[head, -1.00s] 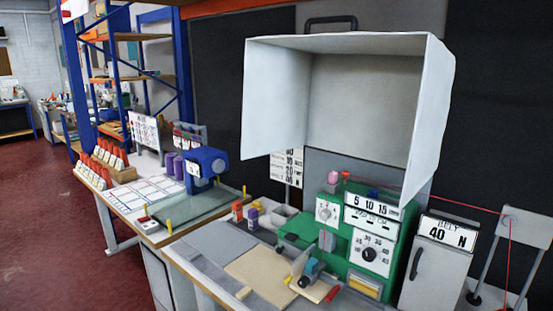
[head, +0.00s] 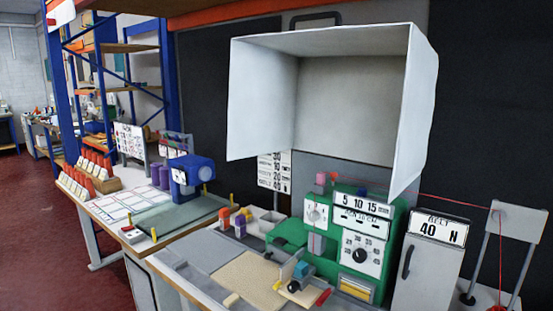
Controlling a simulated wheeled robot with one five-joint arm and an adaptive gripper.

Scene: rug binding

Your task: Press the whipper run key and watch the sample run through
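The green whipper machine (head: 374,282) stands on the bench under a white open-fronted hood. Its front has a "5 10 15" panel (head: 365,203), a numbered dial (head: 359,256) and a smaller dial (head: 316,213). A yellow piece in a grey frame (head: 356,286) sits low on its front; I cannot tell whether it is the run key. A beige sample (head: 247,277) lies flat on the bench left of the machine. A small blue and grey block (head: 297,277) stands at its right edge. My gripper is not in view.
The white hood (head: 392,95) overhangs the machine. A grey box marked 40 N (head: 427,262) and a grey stand (head: 517,220) with a red thread are at right. A blue machine (head: 191,174) and several orange-topped cones (head: 90,172) are at left. Red floor (head: 40,240) is clear at left.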

